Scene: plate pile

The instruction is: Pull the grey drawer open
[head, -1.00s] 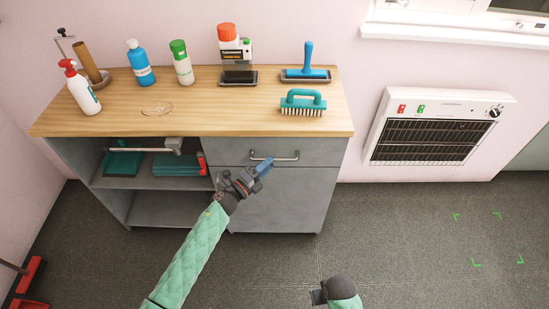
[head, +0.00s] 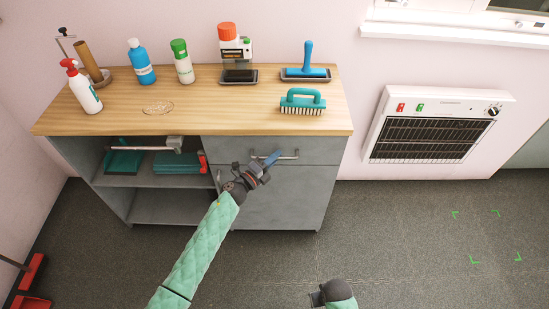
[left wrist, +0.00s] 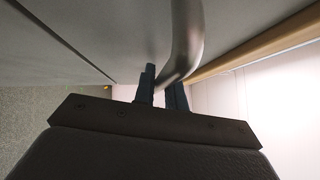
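The grey drawer (head: 225,150) is at the top right of the grey cabinet and looks closed, its front level with the door below. Its metal bar handle (head: 290,156) runs across the front. My left gripper (head: 270,160) is at the handle, its blue fingertips overlapping the bar. In the left wrist view, the bent end of the handle (left wrist: 186,40) comes down at the two dark fingers of my left gripper (left wrist: 161,90), which stand close together. Whether they press on the bar is not clear. My right gripper (head: 317,299) is low in the head view, away from the cabinet, its fingers unclear.
The wooden top (head: 210,108) carries bottles, a teal brush (head: 302,103) and a blue-handled tool (head: 307,60). Open shelves (head: 150,180) left of the drawer hold teal items. A heater (head: 435,125) hangs on the right wall. The floor before the cabinet is clear.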

